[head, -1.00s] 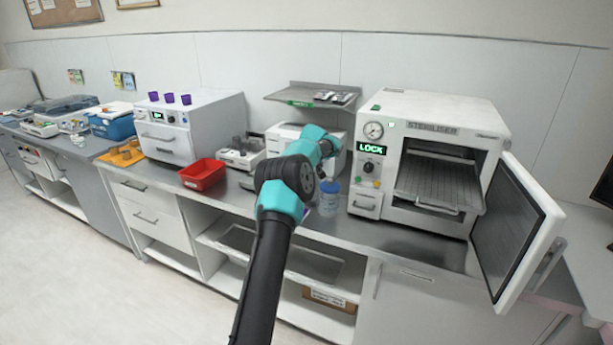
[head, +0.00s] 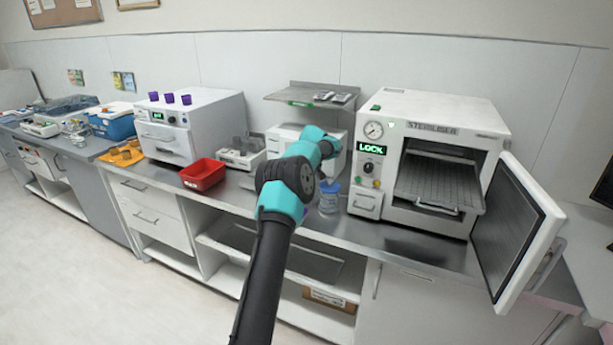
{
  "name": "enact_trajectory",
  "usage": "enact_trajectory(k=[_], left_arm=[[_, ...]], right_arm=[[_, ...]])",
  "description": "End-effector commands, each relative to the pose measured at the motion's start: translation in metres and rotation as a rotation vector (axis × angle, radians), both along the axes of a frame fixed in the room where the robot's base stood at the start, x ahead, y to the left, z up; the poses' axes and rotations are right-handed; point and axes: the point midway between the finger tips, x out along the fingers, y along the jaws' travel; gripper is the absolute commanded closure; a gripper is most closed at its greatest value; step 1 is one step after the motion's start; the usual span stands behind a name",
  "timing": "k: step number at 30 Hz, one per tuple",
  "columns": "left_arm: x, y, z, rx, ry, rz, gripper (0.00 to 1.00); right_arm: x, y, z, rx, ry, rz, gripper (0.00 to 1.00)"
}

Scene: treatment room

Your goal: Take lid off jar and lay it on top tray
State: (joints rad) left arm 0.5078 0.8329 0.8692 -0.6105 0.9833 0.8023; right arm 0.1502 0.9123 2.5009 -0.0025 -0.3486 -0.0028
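A small clear jar (head: 328,204) with a blue lid (head: 331,186) stands upright on the steel counter, left of the sterilizer. The lid is on or at the jar's mouth; I cannot tell if it is loose. My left arm reaches up from the bottom, and its gripper (head: 330,149) is just above the lid. Its fingers are mostly hidden by the wrist and too small to read. A grey metal tray shelf (head: 290,92) with a green label is on the wall above, with some small items at its right. My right gripper is not in view.
The sterilizer (head: 455,118) stands right of the jar, its door (head: 512,230) swung open and a slotted tray (head: 430,185) pulled partly out. A white box unit (head: 287,137) is behind my wrist. A red bin (head: 203,173) sits to the left.

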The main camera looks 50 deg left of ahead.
Motion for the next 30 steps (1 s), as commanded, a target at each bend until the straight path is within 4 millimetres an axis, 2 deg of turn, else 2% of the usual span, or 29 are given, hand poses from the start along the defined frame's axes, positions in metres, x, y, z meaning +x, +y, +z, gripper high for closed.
enact_trajectory(k=[2,10,15,30], left_arm=[[-0.0002,-0.0004,-0.0023,-0.002,0.002,0.000,0.59],[-0.0004,-0.0006,-0.0047,-0.004,0.005,0.000,0.85],[-0.0006,-0.0008,-0.0069,-0.006,0.008,0.000,0.96],[-0.0014,-0.0008,-0.0063,-0.010,0.011,0.001,0.98]], right_arm=[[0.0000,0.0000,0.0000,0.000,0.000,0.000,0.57],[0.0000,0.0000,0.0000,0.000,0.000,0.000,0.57],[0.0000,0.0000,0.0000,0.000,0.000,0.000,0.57],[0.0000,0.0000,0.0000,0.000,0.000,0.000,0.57]])
